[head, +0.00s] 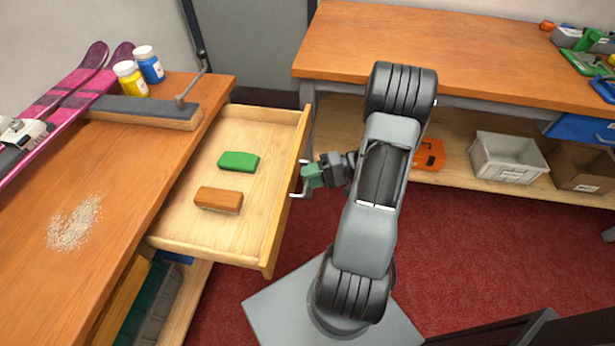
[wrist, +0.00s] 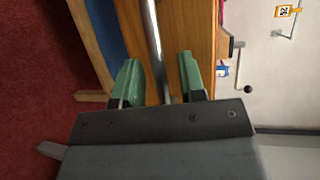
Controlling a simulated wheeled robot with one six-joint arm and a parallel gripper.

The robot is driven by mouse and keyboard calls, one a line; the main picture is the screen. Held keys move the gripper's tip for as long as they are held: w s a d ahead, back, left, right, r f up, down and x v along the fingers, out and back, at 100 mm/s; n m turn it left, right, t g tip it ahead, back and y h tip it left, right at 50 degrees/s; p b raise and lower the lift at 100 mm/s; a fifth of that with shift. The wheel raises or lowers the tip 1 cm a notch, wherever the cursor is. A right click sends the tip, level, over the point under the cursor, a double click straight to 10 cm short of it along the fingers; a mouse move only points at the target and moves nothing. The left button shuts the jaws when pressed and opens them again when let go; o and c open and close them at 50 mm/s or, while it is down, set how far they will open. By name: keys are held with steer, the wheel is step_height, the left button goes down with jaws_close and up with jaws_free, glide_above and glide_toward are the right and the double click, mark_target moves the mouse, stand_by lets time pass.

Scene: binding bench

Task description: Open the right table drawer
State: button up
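The wooden drawer (head: 255,130) stands pulled well out of the bench on the left, its inside in plain view. A green block (head: 238,161) and a brown block (head: 218,199) lie in it. The drawer's metal bar handle (head: 298,194) is on its front, facing my arm. My gripper (head: 308,176) is at this handle. In the wrist view, the handle bar (wrist: 154,40) runs between the two green fingers of my gripper (wrist: 160,78). The fingers are apart, with a gap on each side of the bar. Part of the handle is hidden by my gripper.
The bench top (head: 120,175) holds skis, a yellow jar (head: 130,79), a blue jar (head: 149,65) and pale shavings (head: 75,222). A second bench (head: 440,45) stands behind, with a grey bin (head: 508,158) on its lower shelf.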

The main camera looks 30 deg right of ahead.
steer(key=v, duration=1.3)
steer(key=shift+s, duration=0.1)
